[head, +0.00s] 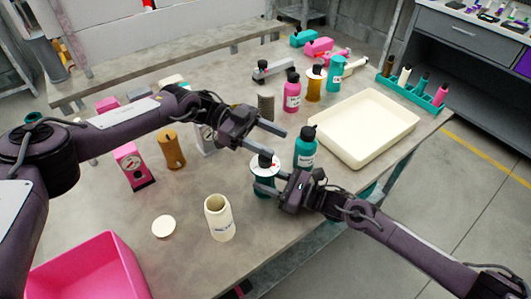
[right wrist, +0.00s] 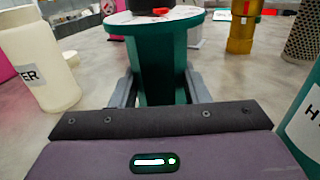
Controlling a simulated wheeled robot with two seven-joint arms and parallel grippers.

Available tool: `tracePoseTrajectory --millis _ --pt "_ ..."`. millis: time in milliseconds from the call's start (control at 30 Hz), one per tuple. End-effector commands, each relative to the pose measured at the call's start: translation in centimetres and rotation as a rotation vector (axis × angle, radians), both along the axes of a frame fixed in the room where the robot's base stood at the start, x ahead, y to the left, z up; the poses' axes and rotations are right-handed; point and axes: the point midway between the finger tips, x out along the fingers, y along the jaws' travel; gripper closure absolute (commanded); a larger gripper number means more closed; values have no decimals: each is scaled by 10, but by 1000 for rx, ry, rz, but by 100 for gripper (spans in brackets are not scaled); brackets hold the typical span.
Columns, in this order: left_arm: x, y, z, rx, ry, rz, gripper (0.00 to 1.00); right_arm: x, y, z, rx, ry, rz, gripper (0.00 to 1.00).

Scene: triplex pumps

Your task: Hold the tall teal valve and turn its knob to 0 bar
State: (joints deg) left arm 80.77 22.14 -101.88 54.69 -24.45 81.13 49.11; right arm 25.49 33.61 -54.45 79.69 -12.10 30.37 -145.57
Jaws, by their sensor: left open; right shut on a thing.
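The tall teal valve (head: 265,186) stands upright on the table, with a white dial disc (head: 259,168) and a black knob (head: 265,158) on top. My right gripper (head: 269,188) is shut around its body below the disc. In the right wrist view the teal body (right wrist: 160,65) sits between both fingers, and a red pointer mark (right wrist: 160,11) shows by the knob. The dial's numbers are too small to read. My left gripper (head: 277,143) is open and empty just above the knob, its fingers pointing right.
A teal bottle (head: 305,150) stands close behind the right gripper. A cream jar (head: 220,220) and a round lid (head: 164,226) are to the front left. A cream tray (head: 408,128) fills the right side. A pink bin (head: 95,265) is at the front left.

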Motion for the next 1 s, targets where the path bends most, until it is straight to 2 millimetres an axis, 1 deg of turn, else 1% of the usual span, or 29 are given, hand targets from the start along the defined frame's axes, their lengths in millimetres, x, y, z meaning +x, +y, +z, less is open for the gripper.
tracePoseTrajectory --millis 33,167,300,400,500,600,667,767,867,1000 --pt "1 8 -4 -10 23 74 46 0 0 -1 -1 2 -1 93" --pt "3 31 -9 22 39 234 46 0 0 -1 -1 2 0 93" --pt "2 66 -11 101 14 361 46 0 0 -1 -1 2 0 93" --pt "0 88 -12 163 -17 419 46 0 0 -1 -1 2 0 93" --pt "-3 106 -13 214 -45 457 46 0 0 -1 -1 3 1 93" --pt "-4 115 -13 243 -63 474 46 -1 0 -1 0 2 1 93" --pt "-5 115 -15 253 -68 477 46 -1 1 -1 0 2 1 93" --pt "-5 106 -18 255 -70 478 46 -1 1 -1 0 2 1 93" --pt "-5 90 -24 253 -68 477 46 -1 1 -1 0 2 1 93" --pt "-5 62 -36 253 -68 476 46 -1 1 -1 0 2 1 93"
